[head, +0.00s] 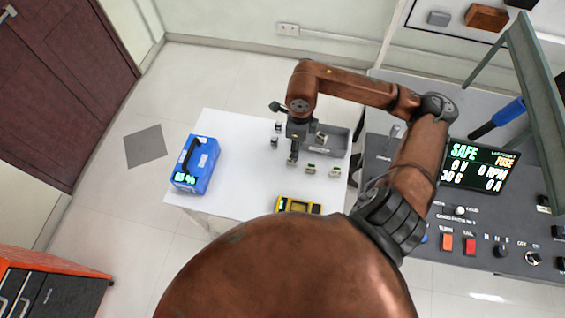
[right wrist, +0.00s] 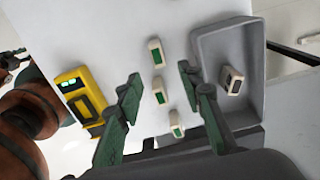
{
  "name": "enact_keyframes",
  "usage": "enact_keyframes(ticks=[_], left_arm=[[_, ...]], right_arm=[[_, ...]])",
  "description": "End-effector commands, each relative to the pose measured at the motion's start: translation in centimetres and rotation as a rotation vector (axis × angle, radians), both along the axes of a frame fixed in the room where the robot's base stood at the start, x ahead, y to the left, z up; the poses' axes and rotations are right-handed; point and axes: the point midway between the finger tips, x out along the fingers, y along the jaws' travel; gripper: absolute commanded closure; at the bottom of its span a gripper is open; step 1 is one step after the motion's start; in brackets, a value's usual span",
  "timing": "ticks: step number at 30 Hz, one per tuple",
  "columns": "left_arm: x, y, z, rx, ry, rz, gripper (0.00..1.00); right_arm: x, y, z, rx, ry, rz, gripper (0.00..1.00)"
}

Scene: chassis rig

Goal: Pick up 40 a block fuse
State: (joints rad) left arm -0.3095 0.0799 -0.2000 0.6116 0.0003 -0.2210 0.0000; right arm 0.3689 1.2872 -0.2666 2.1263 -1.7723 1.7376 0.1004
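Several small pale block fuses stand on the white table. Their ratings are too small to read. Two with green faces, one (head: 310,168) and another (head: 335,170), are near the front of the grey tray. The right wrist view shows three green-faced fuses, at the top (right wrist: 157,52), middle (right wrist: 160,92) and bottom (right wrist: 177,123). A dark-faced fuse (right wrist: 232,78) lies in the grey tray (right wrist: 258,60). My right gripper (right wrist: 160,75) is open and empty, pointing down over the table, with the middle fuse seen between its fingers. My left gripper is not clearly seen.
A yellow meter (head: 298,205) lies at the table's front edge and a blue battery box (head: 195,165) at its left. Two more small blocks (head: 278,126) (head: 274,143) stand left of my right gripper. A control panel (head: 480,230) stands right of the table.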

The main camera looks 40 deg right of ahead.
Motion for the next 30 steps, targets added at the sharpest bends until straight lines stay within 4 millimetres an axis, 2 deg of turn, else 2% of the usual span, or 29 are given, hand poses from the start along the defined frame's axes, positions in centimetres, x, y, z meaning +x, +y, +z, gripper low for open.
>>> enact_keyframes(ticks=[10,18,27,30], left_arm=[[2.5,-0.1,-0.2,-0.003,-0.033,-0.006,0.60],[1.8,-0.1,-0.4,-0.002,-0.023,-0.004,0.60],[1.0,-0.1,-0.5,-0.001,-0.012,-0.003,0.60],[1.0,-0.1,-0.5,-0.001,-0.012,-0.002,0.60]], right_arm=[[0.3,0.4,-3.5,0.002,0.003,0.007,0.65],[0.3,0.5,-7.2,0.002,0.003,0.006,0.65],[0.4,0.4,-7.6,-0.001,-0.001,0.005,0.65],[0.3,0.4,-7.6,-0.001,-0.001,0.005,0.72]])
